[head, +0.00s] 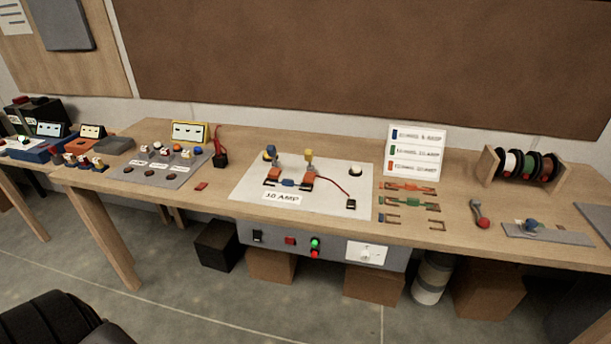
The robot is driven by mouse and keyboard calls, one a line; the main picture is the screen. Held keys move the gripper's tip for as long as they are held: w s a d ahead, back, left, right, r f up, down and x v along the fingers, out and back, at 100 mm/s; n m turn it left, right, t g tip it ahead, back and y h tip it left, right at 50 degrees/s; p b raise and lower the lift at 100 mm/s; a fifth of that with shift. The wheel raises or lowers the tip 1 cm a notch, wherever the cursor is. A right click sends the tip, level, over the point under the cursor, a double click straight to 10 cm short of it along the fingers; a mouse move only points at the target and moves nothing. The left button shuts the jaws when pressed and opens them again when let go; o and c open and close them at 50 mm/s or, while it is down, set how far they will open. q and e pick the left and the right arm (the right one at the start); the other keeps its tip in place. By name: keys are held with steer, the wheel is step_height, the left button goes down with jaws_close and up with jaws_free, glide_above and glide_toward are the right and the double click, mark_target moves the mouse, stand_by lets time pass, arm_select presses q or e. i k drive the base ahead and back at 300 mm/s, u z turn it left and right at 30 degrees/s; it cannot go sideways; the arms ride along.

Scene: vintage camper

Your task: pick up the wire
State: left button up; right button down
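Spools of wire (513,163) in white, red and green sit in a wooden rack at the right. I cannot tell which wire is the task's. Neither of my grippers shows in the head view.
The wooden bench (240,144) has a grey panel with knobs (160,177) at left and a white label card (416,150) at the back. Coloured clips (410,204) lie right of the board. A switch box (330,246) hangs under the front edge.

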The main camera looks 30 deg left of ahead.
mark_target(289, 182)
steer(key=z, duration=3.25)
steer(key=k, duration=2.8)
steer(key=u, duration=0.7)
